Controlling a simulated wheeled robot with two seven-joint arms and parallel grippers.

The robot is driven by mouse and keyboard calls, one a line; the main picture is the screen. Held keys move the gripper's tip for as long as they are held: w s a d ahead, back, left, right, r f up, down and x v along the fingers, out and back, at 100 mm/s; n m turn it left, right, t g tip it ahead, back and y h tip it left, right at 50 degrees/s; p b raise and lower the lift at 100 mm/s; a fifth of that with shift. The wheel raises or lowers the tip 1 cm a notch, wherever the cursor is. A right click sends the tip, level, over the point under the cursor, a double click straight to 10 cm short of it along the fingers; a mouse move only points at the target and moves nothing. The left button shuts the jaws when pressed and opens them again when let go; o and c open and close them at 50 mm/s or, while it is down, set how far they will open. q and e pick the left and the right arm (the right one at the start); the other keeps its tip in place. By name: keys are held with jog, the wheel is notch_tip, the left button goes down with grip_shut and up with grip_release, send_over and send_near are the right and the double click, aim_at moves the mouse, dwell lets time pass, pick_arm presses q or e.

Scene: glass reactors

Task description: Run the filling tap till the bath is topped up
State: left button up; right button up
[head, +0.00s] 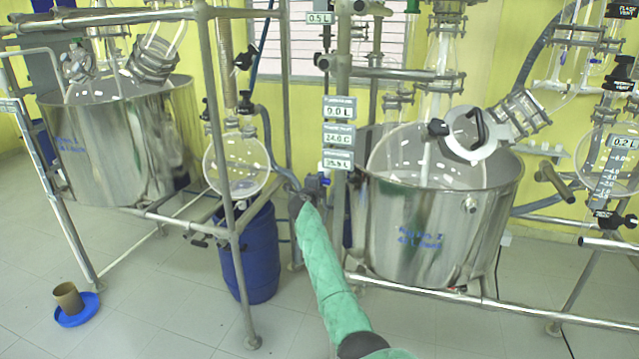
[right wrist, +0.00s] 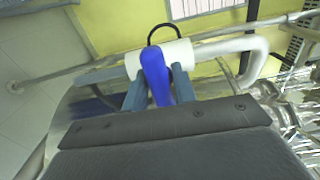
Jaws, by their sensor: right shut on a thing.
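The bath is a large steel vessel (head: 437,230) on the right with a glass reactor (head: 425,160) inside it. Its water level cannot be made out. My right gripper (head: 312,184) is at the left side of this bath, by the rack post. In the right wrist view, my right gripper (right wrist: 158,92) is shut on the blue tap handle (right wrist: 157,72), with one finger on each side of it. The handle sits on a white pipe (right wrist: 205,49). Whether water runs cannot be seen. My left gripper is not in view.
Readout labels (head: 339,134) hang on the post above the tap; they seem to read 0.0 L, 24.0 C and about 25 L. A second steel bath (head: 125,145) stands left. A blue barrel (head: 250,255) is below a round flask (head: 237,163). Metal rack bars surround the arm.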

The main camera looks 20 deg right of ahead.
jog(key=shift+f, duration=0.1)
jog(key=o, duration=0.8)
jog(key=shift+o, duration=0.2)
jog(key=shift+a, duration=0.1)
jog(key=shift+s+a, duration=0.15)
jog(key=shift+s, duration=0.15)
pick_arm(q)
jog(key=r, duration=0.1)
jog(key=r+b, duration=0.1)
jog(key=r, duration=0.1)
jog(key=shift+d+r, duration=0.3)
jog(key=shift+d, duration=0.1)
pick_arm(e)
jog(key=v, duration=0.7)
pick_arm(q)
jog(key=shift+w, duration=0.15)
